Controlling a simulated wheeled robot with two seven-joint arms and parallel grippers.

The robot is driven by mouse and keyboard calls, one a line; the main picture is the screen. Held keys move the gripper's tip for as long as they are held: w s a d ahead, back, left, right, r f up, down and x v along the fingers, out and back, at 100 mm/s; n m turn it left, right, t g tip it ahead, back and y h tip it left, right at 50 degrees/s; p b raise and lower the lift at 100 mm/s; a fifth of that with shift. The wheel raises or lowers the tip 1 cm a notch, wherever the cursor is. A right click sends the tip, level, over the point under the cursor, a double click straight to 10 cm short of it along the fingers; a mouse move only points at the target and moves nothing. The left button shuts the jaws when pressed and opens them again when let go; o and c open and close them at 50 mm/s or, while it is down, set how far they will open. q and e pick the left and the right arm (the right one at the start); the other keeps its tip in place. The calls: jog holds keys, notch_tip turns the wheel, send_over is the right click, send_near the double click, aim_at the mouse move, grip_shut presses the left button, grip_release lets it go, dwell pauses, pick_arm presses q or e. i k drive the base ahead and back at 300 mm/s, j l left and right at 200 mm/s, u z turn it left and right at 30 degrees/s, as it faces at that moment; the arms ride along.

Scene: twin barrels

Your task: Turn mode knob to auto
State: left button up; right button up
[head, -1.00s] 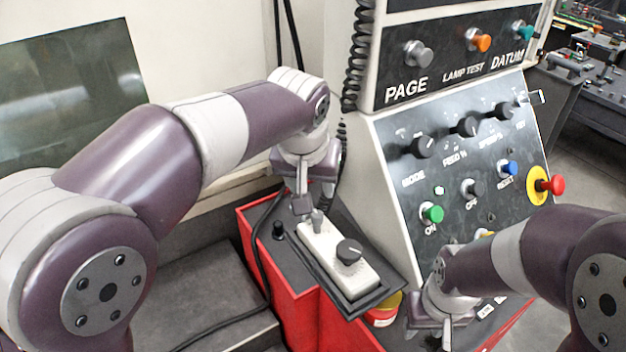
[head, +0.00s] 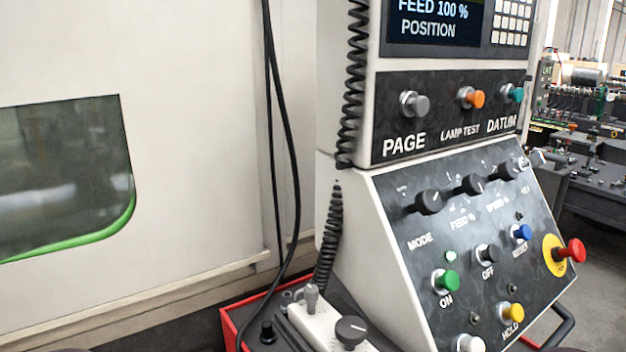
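The mode knob (head: 428,202) is a black rotary knob with a pale pointer line, at the upper left of the sloped black control panel, above the label MODE. Its scale marks are too small to read. A feed knob (head: 472,185) and a speed knob (head: 507,171) stand in the same row to its right. Neither of my grippers shows in the head view; only dark slivers show at the bottom edge. Nothing touches the mode knob.
Below the knobs are a green ON button (head: 447,281), a black OFF button (head: 487,254), a blue button (head: 521,233), a yellow HOLD button (head: 511,312) and a red emergency stop (head: 571,250). A white pendant (head: 325,322) lies in a red-edged tray. A coiled cable (head: 332,235) hangs left of the panel.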

aim_at(428, 202)
jog(key=k+l+z, duration=0.3)
jog(key=z, duration=0.15)
jog(key=k+l+z, duration=0.25)
jog(key=l+z, duration=0.2)
